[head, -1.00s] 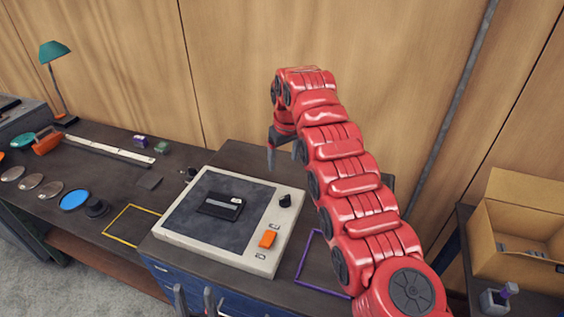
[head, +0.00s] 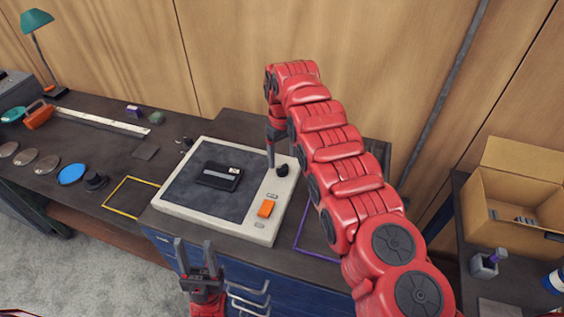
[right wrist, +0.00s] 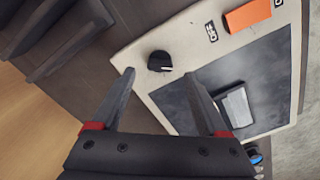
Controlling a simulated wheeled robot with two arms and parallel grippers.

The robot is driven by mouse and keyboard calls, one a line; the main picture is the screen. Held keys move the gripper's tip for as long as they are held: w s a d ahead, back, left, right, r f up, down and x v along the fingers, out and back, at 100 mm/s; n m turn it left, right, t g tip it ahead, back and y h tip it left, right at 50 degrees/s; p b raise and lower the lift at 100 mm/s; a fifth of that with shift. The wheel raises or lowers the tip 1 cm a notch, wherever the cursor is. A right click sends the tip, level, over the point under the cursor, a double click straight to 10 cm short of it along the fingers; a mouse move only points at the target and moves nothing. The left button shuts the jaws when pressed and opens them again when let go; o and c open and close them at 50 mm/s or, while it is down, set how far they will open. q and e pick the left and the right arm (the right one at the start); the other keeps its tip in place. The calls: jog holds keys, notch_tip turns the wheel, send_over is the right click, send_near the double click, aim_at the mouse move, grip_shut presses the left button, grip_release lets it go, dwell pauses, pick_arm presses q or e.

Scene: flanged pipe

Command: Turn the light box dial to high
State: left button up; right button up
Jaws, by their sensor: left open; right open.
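The light box (head: 190,228) has a pale frame and a dark panel, and sits on the bench. Its black dial (head: 282,170) is at the upper right of the frame; it also shows in the right wrist view (right wrist: 159,61) with a white mark. My right gripper (head: 270,162) points down beside the dial, partly hidden by its own arm. In the right wrist view its fingers (right wrist: 160,85) are open and empty, with the dial beyond the gap. My left gripper (head: 195,246) is open and empty in front of the bench, pointing up.
An orange switch (head: 266,208) is on the box below the dial, and a dark cartridge (head: 218,175) lies on the panel. A yellow outline (head: 130,203) is left of the box, a purple outline (head: 303,228) right. A cardboard box (head: 510,215) stands at far right.

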aim_at(282, 166)
jog(key=shift+f, duration=1.8)
grip_shut()
